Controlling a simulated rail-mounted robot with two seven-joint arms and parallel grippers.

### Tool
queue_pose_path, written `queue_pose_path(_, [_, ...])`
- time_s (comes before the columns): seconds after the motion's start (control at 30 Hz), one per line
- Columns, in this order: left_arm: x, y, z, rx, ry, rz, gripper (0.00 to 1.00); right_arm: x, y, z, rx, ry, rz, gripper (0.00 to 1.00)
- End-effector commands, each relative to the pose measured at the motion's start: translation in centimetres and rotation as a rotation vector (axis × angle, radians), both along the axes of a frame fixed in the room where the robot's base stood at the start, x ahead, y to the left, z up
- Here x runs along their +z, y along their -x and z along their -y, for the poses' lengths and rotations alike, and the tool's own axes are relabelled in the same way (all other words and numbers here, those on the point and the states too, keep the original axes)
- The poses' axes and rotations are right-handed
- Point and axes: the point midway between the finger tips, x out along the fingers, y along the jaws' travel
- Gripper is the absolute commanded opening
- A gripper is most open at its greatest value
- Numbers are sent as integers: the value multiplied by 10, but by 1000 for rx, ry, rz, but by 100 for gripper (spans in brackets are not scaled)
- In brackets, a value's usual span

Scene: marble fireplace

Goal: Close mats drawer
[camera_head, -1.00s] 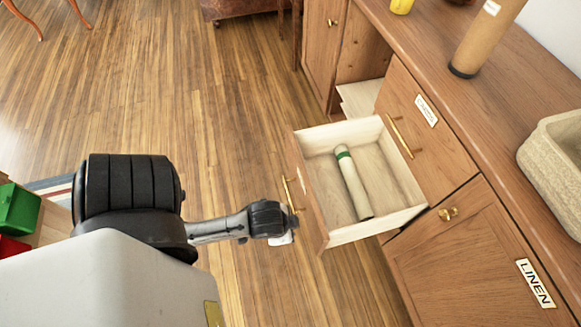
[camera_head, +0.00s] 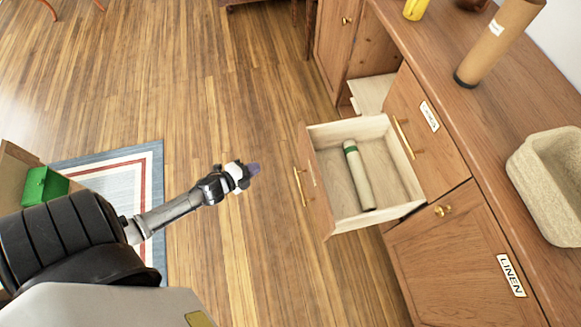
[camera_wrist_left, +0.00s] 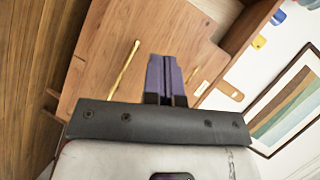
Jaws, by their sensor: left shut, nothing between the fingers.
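The open wooden drawer (camera_head: 314,190) sticks out of the cabinet, with pale inner walls and a brass bar handle (camera_head: 299,187) on its front. A rolled pale mat with a green band (camera_head: 360,178) lies inside it. My left gripper (camera_head: 253,169) is to the left of the drawer front, apart from it, with empty purple fingers shut together. In the left wrist view, the shut fingers (camera_wrist_left: 165,75) point toward a wooden front with a brass bar handle (camera_wrist_left: 124,70) to their left. My right gripper is not in view.
A closed drawer (camera_head: 425,125) with a brass handle and a cupboard door labelled LINEN (camera_head: 511,276) adjoin the open drawer. The counter holds a cardboard tube (camera_head: 500,42) and a stone-like basin (camera_head: 548,180). Clear wood floor lies left of the drawer.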

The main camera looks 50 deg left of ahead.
Motion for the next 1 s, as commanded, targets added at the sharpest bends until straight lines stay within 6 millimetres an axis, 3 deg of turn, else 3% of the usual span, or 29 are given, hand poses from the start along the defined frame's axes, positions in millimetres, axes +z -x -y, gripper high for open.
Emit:
queue_pose_path(0.3, [36, 9, 59, -421, -103, 298, 0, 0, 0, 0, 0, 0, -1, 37])
queue_pose_path(0.57, [47, 11, 73, -510, -164, 395, 0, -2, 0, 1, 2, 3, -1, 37])
queue_pose_path(0.77, [46, -12, 85, -510, -171, 399, 0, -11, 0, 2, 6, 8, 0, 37])
queue_pose_path(1.0, [45, -52, 108, -509, -171, 398, 0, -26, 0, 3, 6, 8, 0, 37])
